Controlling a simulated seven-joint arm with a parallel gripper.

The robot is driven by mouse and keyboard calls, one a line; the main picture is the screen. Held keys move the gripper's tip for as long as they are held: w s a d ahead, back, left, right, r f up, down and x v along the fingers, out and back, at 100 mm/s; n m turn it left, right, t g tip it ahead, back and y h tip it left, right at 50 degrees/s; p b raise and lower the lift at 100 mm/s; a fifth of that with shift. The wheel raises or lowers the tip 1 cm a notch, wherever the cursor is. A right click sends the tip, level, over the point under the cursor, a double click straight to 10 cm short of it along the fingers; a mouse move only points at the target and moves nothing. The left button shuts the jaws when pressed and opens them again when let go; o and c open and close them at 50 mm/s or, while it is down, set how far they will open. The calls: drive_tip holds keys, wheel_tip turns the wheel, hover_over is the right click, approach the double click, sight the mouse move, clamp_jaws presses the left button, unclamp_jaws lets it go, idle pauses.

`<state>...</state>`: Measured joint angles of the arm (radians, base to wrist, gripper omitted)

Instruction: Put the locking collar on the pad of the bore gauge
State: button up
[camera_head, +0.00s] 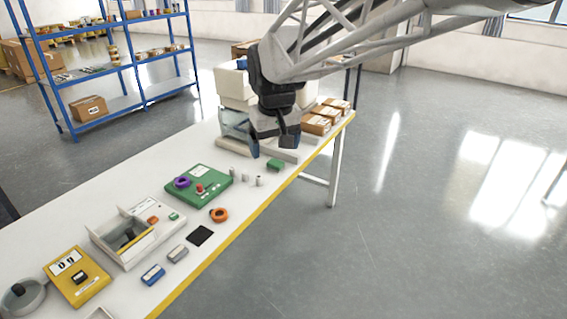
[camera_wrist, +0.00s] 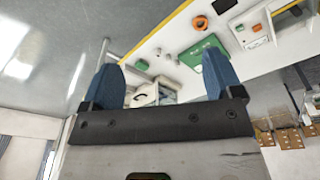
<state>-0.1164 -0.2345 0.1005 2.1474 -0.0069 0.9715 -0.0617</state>
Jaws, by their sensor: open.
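An orange ring with a small side lug (camera_head: 218,214), which looks like the locking collar, lies on the white table in front of a green box; it also shows in the wrist view (camera_wrist: 200,21). The green box (camera_head: 212,172) carries a white label, a purple ring (camera_head: 182,182) and a red knob (camera_head: 200,188). It may be the bore gauge, but I cannot tell; a yellow unit with a display (camera_head: 76,274) stands further left. My gripper (camera_head: 271,146) is open and empty above the table's far end, apart from the ring. Its blue fingers frame the wrist view (camera_wrist: 162,78).
Small grey cylinders (camera_head: 246,179) and a green block (camera_head: 275,165) lie near the green box. Brown boxes (camera_head: 315,124) stand at the far end.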

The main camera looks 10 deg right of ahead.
drive_tip(key=s+d+f, duration=0.2)
drive_tip(key=s, duration=0.6)
drive_tip(key=s+d+f+m, duration=0.1)
drive_tip(key=s+d, duration=0.1)
drive_tip(key=s, duration=0.6)
drive_tip(key=s+d+f+m, duration=0.1)
drive_tip(key=s+d+f, duration=0.1)
drive_tip(key=s, duration=0.6)
drive_tip(key=shift+d+f+t, duration=0.25)
drive_tip(key=shift+f+t, duration=0.1)
drive_tip(key=shift+t, duration=0.05)
